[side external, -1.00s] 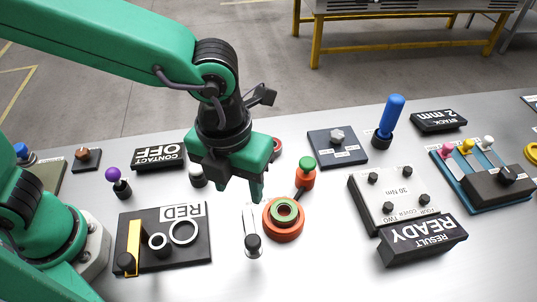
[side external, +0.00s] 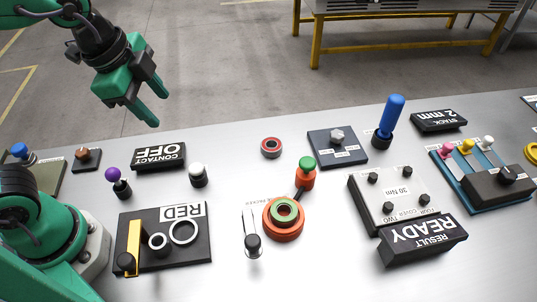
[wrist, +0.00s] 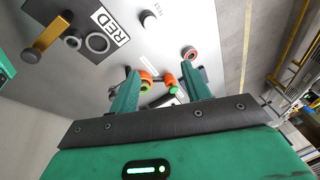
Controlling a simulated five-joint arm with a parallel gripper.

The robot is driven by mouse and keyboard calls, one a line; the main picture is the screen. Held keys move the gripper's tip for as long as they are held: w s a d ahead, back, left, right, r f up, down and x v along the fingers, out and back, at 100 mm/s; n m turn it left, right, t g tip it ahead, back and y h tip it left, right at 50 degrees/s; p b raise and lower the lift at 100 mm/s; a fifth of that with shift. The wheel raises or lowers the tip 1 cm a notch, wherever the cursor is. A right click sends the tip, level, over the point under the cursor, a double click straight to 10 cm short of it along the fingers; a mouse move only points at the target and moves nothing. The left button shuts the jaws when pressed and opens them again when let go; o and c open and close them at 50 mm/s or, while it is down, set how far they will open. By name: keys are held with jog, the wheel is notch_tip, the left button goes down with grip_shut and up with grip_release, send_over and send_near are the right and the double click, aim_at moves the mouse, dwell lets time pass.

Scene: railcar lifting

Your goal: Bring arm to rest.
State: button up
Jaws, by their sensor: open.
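My gripper (side external: 154,106) is green with two parallel fingers. In the side external view it hangs in the air at the upper left, beyond the table's far edge, with its fingers apart and nothing between them. In the wrist view my gripper (wrist: 158,88) also shows open and empty, its fingers pointing toward the table below. The arm is raised and folded back toward the left. The grey table (side external: 330,250) lies below and in front of it, and the gripper touches nothing.
Several items stand on the table: an orange ring base (side external: 283,232) with a green ring, a green-capped orange bottle (side external: 304,177), a RED panel (side external: 190,250), a CONTACT OFF block (side external: 160,157), a blue-handled tool (side external: 391,115) and a READY block (side external: 422,241). A yellow-framed bench (side external: 314,45) stands behind.

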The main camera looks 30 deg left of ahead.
jog(key=s+a+n+t+y, duration=0.1)
jog(key=s+a+n, duration=0.3)
jog(key=a+n, duration=0.4)
jog(key=shift+a+r+n+t, duration=0.2)
jog(key=shift+a+n+t, duration=0.25)
jog(key=shift+n, duration=1.85)
jog(key=shift+d, duration=0.1)
